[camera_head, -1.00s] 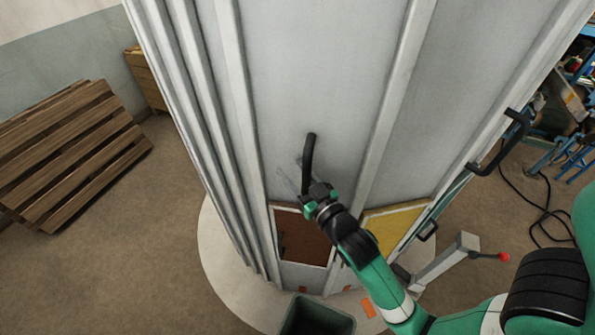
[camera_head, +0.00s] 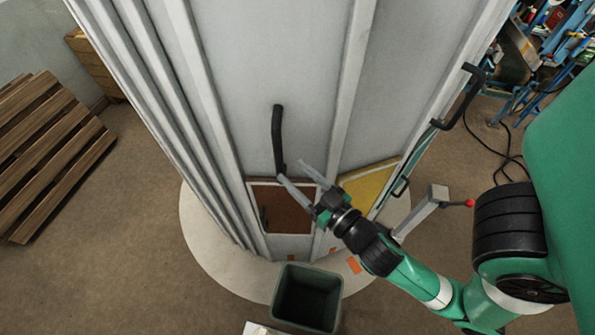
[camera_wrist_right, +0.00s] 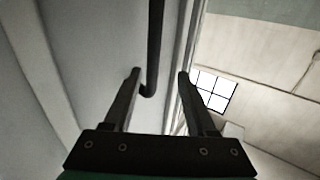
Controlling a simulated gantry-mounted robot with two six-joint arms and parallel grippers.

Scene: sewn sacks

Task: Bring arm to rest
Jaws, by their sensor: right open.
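My right gripper (camera_head: 300,178) is open and empty in front of the grey cabinet-like structure (camera_head: 250,60). Its fingers point up and left, just right of the lower end of a black curved handle (camera_head: 278,140). In the right wrist view the two fingers (camera_wrist_right: 157,85) stand apart, with the black handle (camera_wrist_right: 154,45) seen beyond and between them. Nothing is between the fingertips that I can see as held. My left gripper is not in view.
A dark green bin (camera_head: 307,297) stands on the floor below my right arm. A lever with a red knob (camera_head: 470,203) is close to the arm. A second black handle (camera_head: 462,95) is at the right. A wooden pallet (camera_head: 50,150) lies at the left on open floor.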

